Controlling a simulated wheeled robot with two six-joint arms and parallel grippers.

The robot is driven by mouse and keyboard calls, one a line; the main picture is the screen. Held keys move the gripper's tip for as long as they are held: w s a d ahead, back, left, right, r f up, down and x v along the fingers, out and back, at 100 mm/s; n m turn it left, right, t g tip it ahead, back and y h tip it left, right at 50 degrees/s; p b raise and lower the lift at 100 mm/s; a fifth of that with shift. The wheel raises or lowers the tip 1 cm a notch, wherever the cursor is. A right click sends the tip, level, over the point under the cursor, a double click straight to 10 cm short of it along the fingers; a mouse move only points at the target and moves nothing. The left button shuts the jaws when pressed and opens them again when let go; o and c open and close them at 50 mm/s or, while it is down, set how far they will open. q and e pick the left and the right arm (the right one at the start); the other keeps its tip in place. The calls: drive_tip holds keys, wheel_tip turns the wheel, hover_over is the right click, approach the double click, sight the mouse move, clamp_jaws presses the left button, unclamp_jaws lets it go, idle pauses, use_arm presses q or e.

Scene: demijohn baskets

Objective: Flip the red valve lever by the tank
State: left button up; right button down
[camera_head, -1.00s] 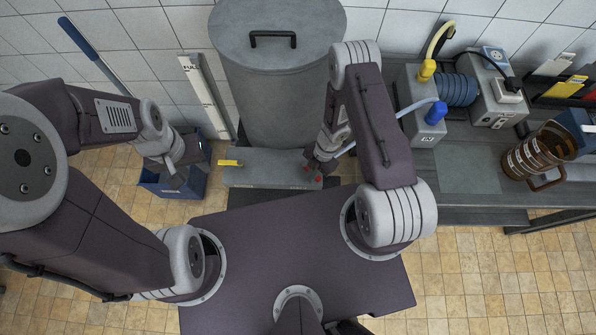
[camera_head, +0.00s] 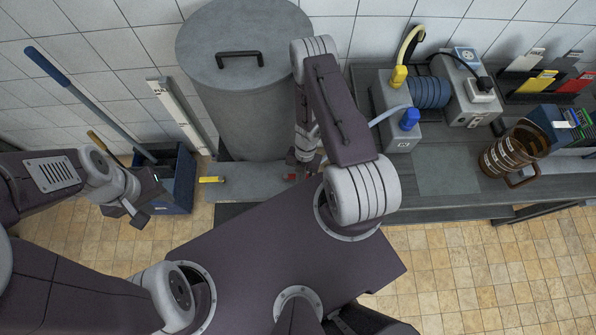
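The grey lidded tank (camera_head: 240,110) stands at the back against the tiled wall, on a low grey plinth (camera_head: 245,183). Red parts of the valve lever (camera_head: 291,177) show at the right end of the plinth, partly covered by my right gripper (camera_head: 304,166). My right gripper is at the lever, but its fingers are too small and hidden to tell whether they grip it. A yellow lever (camera_head: 211,179) shows at the plinth's left end. My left gripper (camera_head: 136,214) hangs open and empty over the floor, left of the plinth.
A blue bin (camera_head: 178,180) with a blue-handled pole (camera_head: 75,85) stands left of the tank. The grey bench (camera_head: 445,170) at right carries a pump unit (camera_head: 400,110), a brown jug (camera_head: 510,152) and card holders. Tiled floor is clear at front right.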

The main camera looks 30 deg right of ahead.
use_arm(q)
drive_tip(key=shift+w+d, duration=0.1)
use_arm(e)
drive_tip(key=shift+w+d, duration=0.25)
drive_tip(key=shift+w, duration=0.1)
idle(0.4)
